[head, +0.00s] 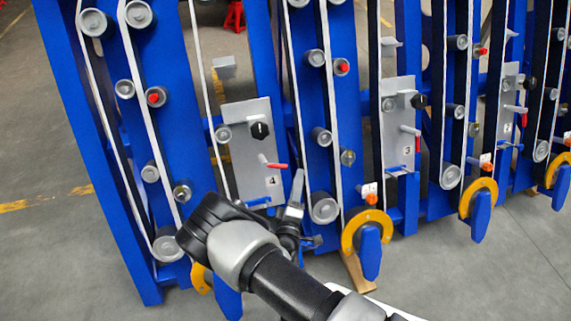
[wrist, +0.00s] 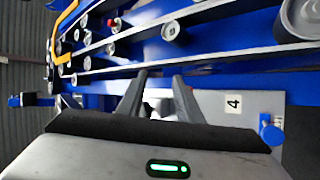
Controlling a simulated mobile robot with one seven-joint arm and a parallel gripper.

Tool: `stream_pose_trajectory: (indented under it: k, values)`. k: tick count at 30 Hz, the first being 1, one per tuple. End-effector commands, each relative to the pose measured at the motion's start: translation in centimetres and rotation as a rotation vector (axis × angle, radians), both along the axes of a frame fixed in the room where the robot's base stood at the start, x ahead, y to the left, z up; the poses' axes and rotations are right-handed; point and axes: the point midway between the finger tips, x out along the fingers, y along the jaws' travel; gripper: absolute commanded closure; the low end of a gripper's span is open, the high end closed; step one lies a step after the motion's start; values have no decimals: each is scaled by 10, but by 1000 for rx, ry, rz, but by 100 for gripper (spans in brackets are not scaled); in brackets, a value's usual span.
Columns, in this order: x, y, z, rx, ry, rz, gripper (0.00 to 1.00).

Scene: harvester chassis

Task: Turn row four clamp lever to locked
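The row four plate (head: 240,170) is a grey panel marked 4, mounted between blue uprights. Its clamp lever (head: 272,164) has a red handle pointing right and slightly down. A black knob (head: 260,130) sits above it. My gripper (head: 297,182) is just right of the plate and a little below the lever handle, apart from it in the picture. In the wrist view my gripper (wrist: 160,78) has its two fingers spread with a gap. The 4 plate (wrist: 215,105) shows sideways behind them. I cannot make out the red lever handle there.
Blue uprights with rollers and pale belts stand around the plate. A yellow-rimmed blue wheel guard (head: 368,235) is low to the right. The row three plate (head: 397,125) has a similar lever. Open grey floor (head: 60,230) lies left.

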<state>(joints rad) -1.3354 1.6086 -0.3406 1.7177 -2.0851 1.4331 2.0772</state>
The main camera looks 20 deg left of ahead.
Motion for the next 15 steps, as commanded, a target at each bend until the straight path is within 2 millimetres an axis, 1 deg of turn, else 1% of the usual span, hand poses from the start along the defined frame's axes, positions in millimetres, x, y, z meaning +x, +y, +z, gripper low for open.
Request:
stream_pose_trajectory:
  k: [1, 3, 6, 8, 11, 15]
  values:
    - [-13, 9, -27, -10, 13, 75, 67]
    - [-26, 18, -46, -8, 29, 145, 67]
    - [-34, 26, -59, -8, 43, 199, 67]
    - [-33, 29, -62, -6, 46, 210, 67]
    - [-22, 34, -62, -5, 47, 209, 67]
    - [3, 45, -62, -3, 47, 207, 67]
